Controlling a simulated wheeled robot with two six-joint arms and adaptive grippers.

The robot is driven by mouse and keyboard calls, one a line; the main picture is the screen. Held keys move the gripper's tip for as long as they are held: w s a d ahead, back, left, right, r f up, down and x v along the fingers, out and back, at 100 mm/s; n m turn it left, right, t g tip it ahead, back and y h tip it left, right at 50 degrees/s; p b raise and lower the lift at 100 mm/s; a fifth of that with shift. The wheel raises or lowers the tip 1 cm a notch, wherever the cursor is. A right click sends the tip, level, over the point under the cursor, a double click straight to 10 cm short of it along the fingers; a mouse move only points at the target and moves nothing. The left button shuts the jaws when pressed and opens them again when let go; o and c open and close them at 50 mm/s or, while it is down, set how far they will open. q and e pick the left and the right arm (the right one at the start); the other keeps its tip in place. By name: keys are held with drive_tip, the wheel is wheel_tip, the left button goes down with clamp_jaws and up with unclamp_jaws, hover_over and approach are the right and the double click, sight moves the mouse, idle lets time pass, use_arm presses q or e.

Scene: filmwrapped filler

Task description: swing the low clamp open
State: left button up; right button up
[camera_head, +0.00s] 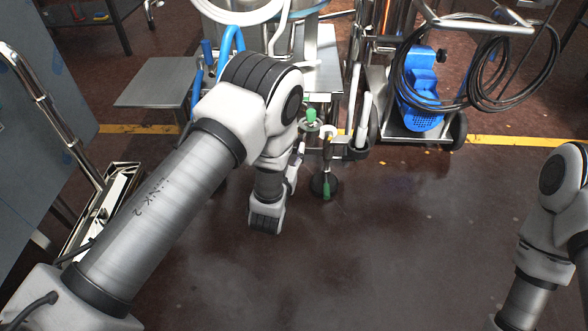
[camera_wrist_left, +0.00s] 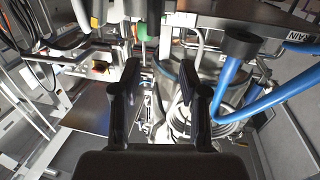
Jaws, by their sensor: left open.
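My left gripper (camera_wrist_left: 159,78) is open in the left wrist view, its two dark fingers apart with nothing between them. Beyond the fingers is steel pipework with a curved bright pipe (camera_wrist_left: 198,45). I cannot single out the low clamp for certain among these fittings. In the head view my left arm reaches to the front of the steel equipment and mostly hides the gripper. Green-handled fittings, one upper (camera_head: 309,115) and one low (camera_head: 326,189), stand just right of my left wrist. My right gripper is out of view; only its arm shows at the right edge.
Blue hoses (camera_wrist_left: 238,92) run close on the right in the left wrist view. In the head view, a blue machine (camera_head: 420,95) with coiled black hose stands on a cart at back right. A grey platform (camera_head: 158,82) is at left. The front floor is clear.

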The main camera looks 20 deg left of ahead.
sight(314, 134)
use_arm(q)
drive_tip(key=w+f+b, duration=0.1)
drive_tip(key=w, duration=0.1)
drive_tip(key=w+f+b, duration=0.1)
drive_tip(key=w+b, duration=0.1)
drive_tip(key=w, duration=0.1)
drive_tip(key=w+f+b, duration=0.1)
drive_tip(key=w+b, duration=0.1)
drive_tip(key=shift+w+f, duration=0.2)
drive_tip(key=shift+f, duration=0.2)
drive_tip(key=shift+w+r, duration=0.1)
drive_tip(key=shift+w, duration=0.2)
clamp_jaws()
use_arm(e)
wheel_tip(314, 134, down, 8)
